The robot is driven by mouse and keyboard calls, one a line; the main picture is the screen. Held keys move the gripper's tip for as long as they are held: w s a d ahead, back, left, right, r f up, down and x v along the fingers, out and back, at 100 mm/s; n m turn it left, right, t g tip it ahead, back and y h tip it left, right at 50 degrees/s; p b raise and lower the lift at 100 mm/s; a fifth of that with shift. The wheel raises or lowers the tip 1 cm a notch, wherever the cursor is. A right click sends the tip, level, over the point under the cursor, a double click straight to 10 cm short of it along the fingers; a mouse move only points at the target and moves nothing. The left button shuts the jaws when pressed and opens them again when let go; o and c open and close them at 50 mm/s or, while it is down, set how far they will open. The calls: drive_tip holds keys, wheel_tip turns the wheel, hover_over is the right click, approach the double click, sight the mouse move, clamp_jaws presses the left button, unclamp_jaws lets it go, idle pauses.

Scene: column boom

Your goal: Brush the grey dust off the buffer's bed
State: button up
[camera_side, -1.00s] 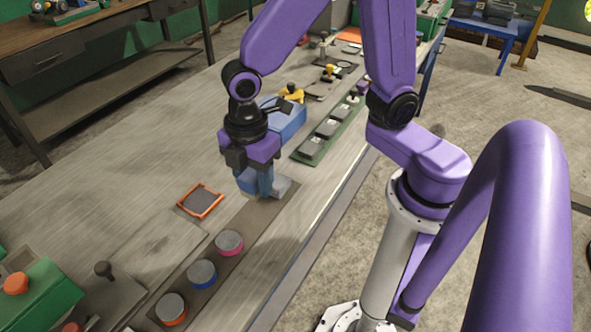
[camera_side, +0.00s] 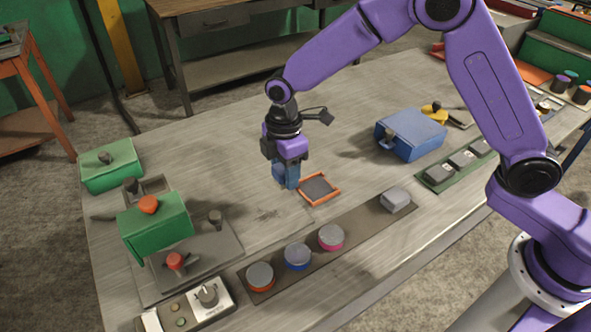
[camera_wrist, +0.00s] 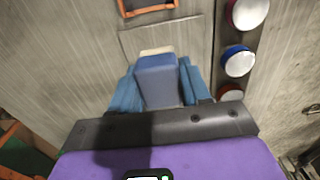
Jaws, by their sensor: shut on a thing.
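My gripper (camera_side: 287,183) is shut on a blue block-shaped thing with a cream end, seemingly the brush (camera_wrist: 157,80). The gripper's blue fingers flank it in the wrist view. A faint grey smudge, possibly the dust (camera_side: 268,213), lies on a pale flat panel just below the gripper in the side view. A green machine with an orange knob (camera_side: 155,228), possibly the buffer, stands at lower left beside a grey plate (camera_side: 215,258). Which surface is the bed is unclear.
A dark strip (camera_side: 360,219) holds several round grey-topped pots and a grey block (camera_side: 396,199). A blue box (camera_side: 411,135) stands back right. A control box (camera_side: 198,306) and a green block (camera_side: 110,166) are at left. The bench behind the gripper is clear.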

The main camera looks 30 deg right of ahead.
hover_over(289, 207)
drive_tip(key=shift+w+a+f, duration=0.1)
drive_tip(key=shift+w+f, duration=0.1)
drive_tip(key=shift+f, duration=1.35)
drive_tip(key=shift+w+a+f, duration=0.1)
drive_tip(key=shift+w+f, duration=0.05)
drive_tip(key=shift+f, duration=1.4)
drive_tip(key=shift+a+f, duration=0.55)
drive_tip(key=shift+f, duration=0.35)
drive_tip(key=shift+c, duration=0.4)
drive_tip(key=shift+a, duration=4.45)
drive_tip(key=shift+d, duration=4.55)
drive_tip(key=shift+s+d, duration=0.15)
drive_tip(key=shift+d, duration=0.45)
drive_tip(key=shift+s+a, duration=0.1)
drive_tip(key=shift+s, duration=0.3)
drive_tip(key=shift+w+a, duration=0.1)
drive_tip(key=shift+a, duration=4.9)
drive_tip(key=shift+d, duration=5.15)
drive_tip(key=shift+a+r, duration=0.15)
drive_tip(key=shift+r, duration=3.95)
